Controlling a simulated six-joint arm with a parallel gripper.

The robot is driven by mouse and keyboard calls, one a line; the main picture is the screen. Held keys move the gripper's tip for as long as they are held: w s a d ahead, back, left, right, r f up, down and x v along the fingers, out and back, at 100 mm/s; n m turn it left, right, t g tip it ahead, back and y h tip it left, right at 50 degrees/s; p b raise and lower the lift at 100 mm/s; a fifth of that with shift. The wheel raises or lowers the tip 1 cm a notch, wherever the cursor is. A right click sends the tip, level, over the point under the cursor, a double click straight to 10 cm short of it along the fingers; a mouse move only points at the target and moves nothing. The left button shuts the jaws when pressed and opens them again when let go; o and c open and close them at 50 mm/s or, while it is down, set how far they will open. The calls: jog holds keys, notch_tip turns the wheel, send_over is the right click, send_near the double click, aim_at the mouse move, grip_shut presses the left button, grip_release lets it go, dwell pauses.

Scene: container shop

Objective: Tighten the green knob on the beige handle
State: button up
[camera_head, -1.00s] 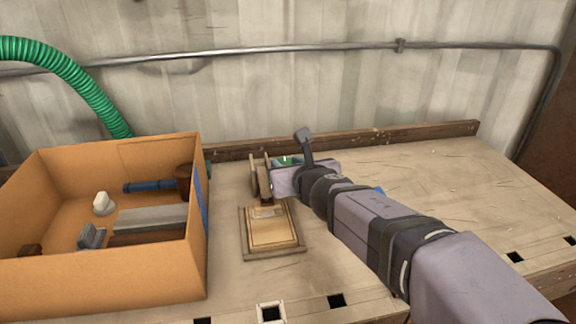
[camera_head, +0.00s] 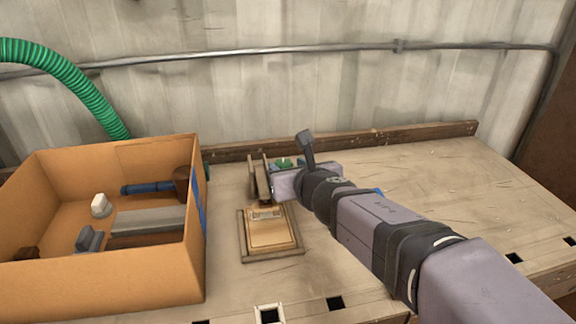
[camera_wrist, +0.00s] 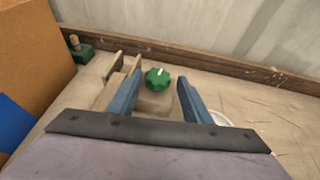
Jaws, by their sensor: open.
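The green knob (camera_wrist: 157,78) is lobed, with a pale mark on top. In the wrist view it sits between the fingers of my gripper (camera_wrist: 159,84), with a gap visible on the right side. My gripper is open. The beige handle (camera_wrist: 117,67), with thin upright plates, stands just left of the knob, and the left finger covers part of it. In the head view the knob (camera_head: 284,163) shows just behind my gripper (camera_head: 290,180), and the beige plates (camera_head: 257,178) rise to its left. Whether a finger touches the knob cannot be told.
An orange open box (camera_head: 100,285) with tools stands at left. A framed beige board (camera_head: 270,235) lies in front of the handle. A small green block with a brass top (camera_wrist: 82,50) sits behind.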

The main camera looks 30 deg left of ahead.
jog(key=v, duration=0.7)
jog(key=shift+p, duration=0.45)
jog(key=shift+d, duration=0.1)
